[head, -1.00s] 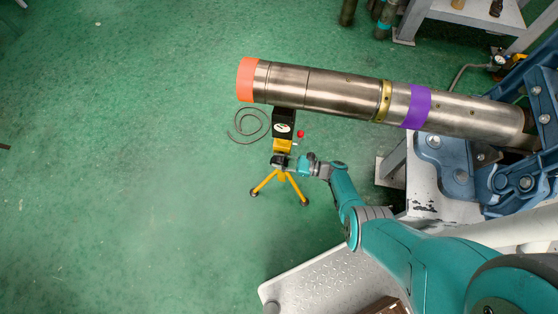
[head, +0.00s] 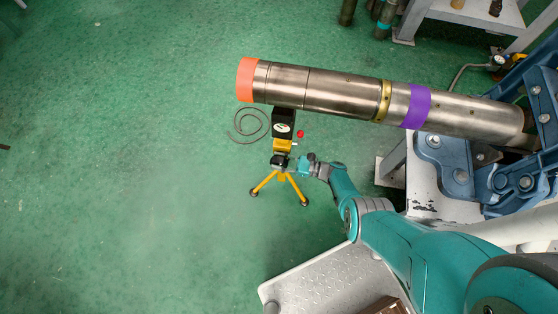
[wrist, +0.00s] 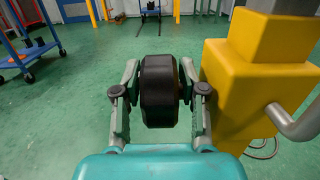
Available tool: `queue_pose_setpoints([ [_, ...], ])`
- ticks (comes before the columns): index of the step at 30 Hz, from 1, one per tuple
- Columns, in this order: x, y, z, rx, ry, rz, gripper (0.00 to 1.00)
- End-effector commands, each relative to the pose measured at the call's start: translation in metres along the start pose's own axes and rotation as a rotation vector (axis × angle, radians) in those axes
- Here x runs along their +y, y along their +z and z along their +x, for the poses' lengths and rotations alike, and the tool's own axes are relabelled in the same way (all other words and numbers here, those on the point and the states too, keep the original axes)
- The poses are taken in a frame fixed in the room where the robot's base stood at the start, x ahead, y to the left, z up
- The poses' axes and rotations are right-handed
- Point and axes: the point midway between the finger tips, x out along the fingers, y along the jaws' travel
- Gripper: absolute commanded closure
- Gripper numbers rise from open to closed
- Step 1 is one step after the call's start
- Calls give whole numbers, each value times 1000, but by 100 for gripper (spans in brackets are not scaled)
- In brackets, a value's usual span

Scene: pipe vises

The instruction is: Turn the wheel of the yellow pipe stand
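The yellow pipe stand (head: 282,145) stands on yellow tripod legs under the left end of the steel pipe (head: 340,93). Its yellow body (wrist: 245,95) fills the right of the wrist view, with a grey bent handle at the edge. The black wheel (wrist: 159,91) sits between the two fingers of my gripper (wrist: 160,88), one finger on each side. The fingers look closed on it, and the right finger lies between the wheel and the yellow body. In the head view my gripper (head: 291,164) is at the stand, and the wheel is small and partly hidden.
The pipe has an orange end (head: 245,80) and a purple band (head: 417,106), and runs right to a blue vise (head: 500,170). A thin cable (head: 246,128) lies on the floor beside the stand. A grey step plate (head: 330,280) lies below my arm. Green floor is clear at left.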

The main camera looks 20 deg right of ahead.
Motion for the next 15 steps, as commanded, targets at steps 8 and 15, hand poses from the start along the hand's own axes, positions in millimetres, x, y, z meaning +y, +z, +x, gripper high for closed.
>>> queue_pose_setpoints([
  [8,-1,0,-11,0,-3,0,58],
  [15,-2,0,-50,0,-6,0,58],
])
